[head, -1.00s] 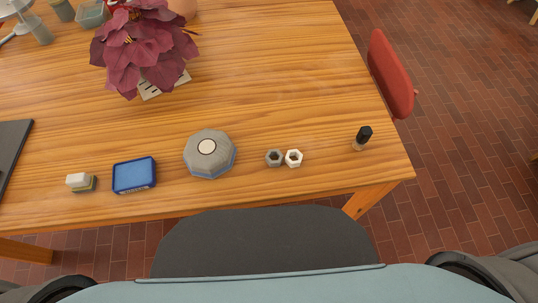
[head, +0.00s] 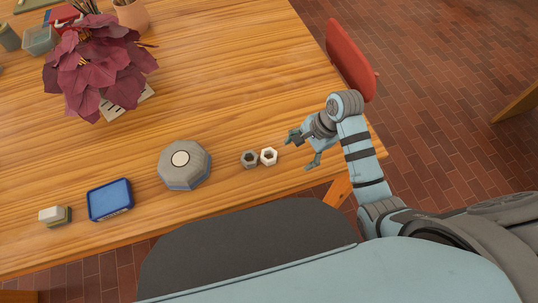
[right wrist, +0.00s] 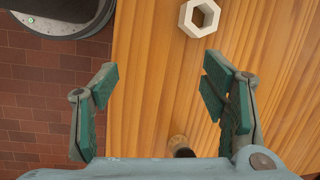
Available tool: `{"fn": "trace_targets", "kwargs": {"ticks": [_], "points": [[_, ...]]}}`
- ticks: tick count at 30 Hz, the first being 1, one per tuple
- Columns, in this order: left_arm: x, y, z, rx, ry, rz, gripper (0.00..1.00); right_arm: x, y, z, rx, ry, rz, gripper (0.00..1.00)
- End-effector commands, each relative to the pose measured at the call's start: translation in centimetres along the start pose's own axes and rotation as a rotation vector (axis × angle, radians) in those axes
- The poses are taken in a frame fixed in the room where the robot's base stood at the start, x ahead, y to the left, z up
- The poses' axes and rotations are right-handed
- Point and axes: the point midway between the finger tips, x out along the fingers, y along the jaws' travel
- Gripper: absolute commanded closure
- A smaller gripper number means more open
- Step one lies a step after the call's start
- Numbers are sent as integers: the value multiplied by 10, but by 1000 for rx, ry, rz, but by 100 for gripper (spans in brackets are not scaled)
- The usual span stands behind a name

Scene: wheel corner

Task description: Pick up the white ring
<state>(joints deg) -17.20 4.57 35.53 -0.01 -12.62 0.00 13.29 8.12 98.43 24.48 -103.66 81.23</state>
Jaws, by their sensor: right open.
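The white ring (head: 270,163) is a small hexagonal ring lying on the wooden table, just right of a similar grey ring (head: 244,159). My right gripper (head: 301,151) is open and empty, a short way right of the white ring and apart from it. In the right wrist view the white ring (right wrist: 187,20) lies at the top edge, beyond the fingertips and nearer the right finger. The open fingers (right wrist: 160,82) show there with bare table and floor between them. My left gripper is not in view.
Left of the rings stand an octagonal grey box (head: 190,160), a blue tray (head: 110,199) and a sponge-like block (head: 52,215). A red-leaved plant (head: 95,65) stands farther back. A red chair (head: 350,60) is beyond the right edge. A small brownish object (right wrist: 180,142) is partly hidden by my gripper.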

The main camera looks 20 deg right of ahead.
Motion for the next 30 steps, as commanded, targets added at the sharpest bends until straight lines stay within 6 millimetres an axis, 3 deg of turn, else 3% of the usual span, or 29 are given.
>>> {"fn": "trace_targets", "kwargs": {"ticks": [3, 7, 15, 27, 30], "points": [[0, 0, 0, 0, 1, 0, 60, -26, -38, 7, 246, -70, 20, 33], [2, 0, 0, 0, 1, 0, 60, -39, -58, 15, 412, -116, 52, 33], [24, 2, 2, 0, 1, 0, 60, 28, -56, 24, 434, -120, 58, 33], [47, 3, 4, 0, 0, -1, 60, 93, -57, 38, 430, -118, 55, 33], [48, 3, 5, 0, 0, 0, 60, 99, -57, 38, 430, -117, 53, 33]]}}
